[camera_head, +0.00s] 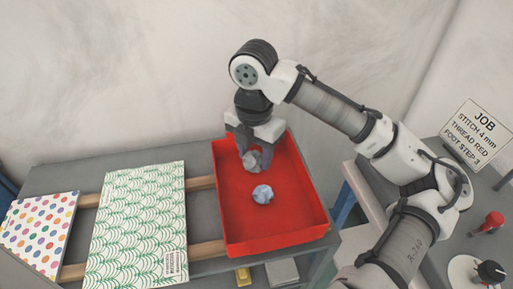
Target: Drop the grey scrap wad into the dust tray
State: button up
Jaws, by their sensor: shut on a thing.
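The red dust tray (277,238) stands on the grey bench in the middle of the view. My gripper (252,163) points down over the far part of the tray. It is shut on the grey scrap wad (252,161), which shows between the fingertips, inside the tray's outline. How high the wad is above the tray floor, I cannot tell. A pale bluish wad (263,194) lies on the tray floor, nearer than the gripper and apart from it.
A green-patterned board (140,225) and a dotted board (38,222) lie left of the tray across wooden rails (205,249). At the right, a job sign (477,134) stands on another grey surface with a red-topped item (491,221). The tray's near floor is clear.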

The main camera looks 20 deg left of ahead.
aim_at(255, 167)
notch_tip(255, 167, down, 5)
jog(key=b, duration=0.4)
jog(key=shift+f, duration=0.1)
jog(key=o, duration=1)
jog(key=shift+o, duration=0.2)
jog(key=shift+r, duration=0.2)
notch_tip(255, 167, up, 14)
jog(key=shift+f, duration=0.2)
